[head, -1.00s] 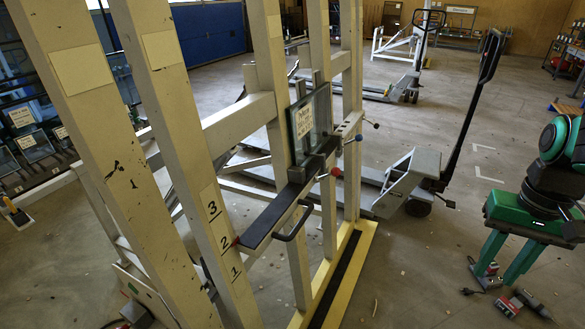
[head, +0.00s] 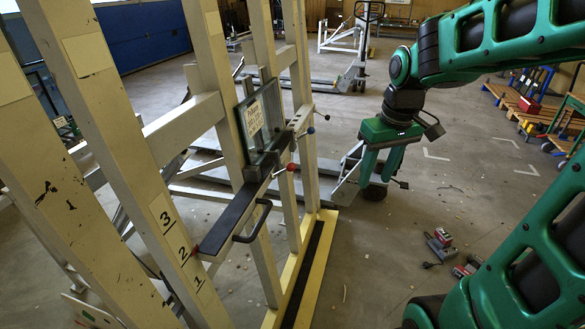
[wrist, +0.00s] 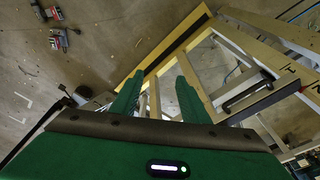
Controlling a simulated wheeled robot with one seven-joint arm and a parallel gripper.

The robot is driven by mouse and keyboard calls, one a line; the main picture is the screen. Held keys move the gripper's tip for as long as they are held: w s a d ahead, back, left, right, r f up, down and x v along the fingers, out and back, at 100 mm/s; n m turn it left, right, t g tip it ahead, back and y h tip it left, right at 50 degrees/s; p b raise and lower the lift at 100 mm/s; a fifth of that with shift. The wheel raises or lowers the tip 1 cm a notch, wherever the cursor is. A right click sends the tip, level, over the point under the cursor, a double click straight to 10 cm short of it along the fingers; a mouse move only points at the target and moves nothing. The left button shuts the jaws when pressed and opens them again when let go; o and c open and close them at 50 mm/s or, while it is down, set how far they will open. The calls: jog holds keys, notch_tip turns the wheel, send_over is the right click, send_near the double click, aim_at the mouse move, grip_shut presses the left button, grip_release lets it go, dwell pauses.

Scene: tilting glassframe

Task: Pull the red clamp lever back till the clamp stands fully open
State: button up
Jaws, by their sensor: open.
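A lever with a red ball knob (head: 291,167) sticks out from the clamp area at the right end of the shelf beam, beside a small glass pane (head: 260,125). Its exact tilt is hard to tell. My gripper (head: 378,178) is to the right of the red knob, apart from it, with its fingers pointing down and open. In the wrist view the open fingers (wrist: 158,80) are empty, with frame posts beyond them. I cannot make out the red knob in the wrist view.
A blue knob (head: 311,130) and a dark knob (head: 327,117) sit just behind the red one. A black handle (head: 254,222) projects below the shelf. Pale posts (head: 160,185) stand at left. Power tools (head: 440,245) lie on the floor at right.

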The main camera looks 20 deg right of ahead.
aim_at(293, 164)
jog(key=w+a+n+t+y, duration=0.15)
jog(key=w+a+n, duration=0.3)
jog(key=w, duration=0.45)
jog(key=w+a+n+y, duration=0.25)
jog(key=w+a, duration=0.35)
jog(key=w, duration=0.3)
jog(key=shift+h, duration=0.5)
jog(key=x, duration=1)
jog(key=shift+w+a, duration=0.3)
jog(key=shift+a, duration=0.05)
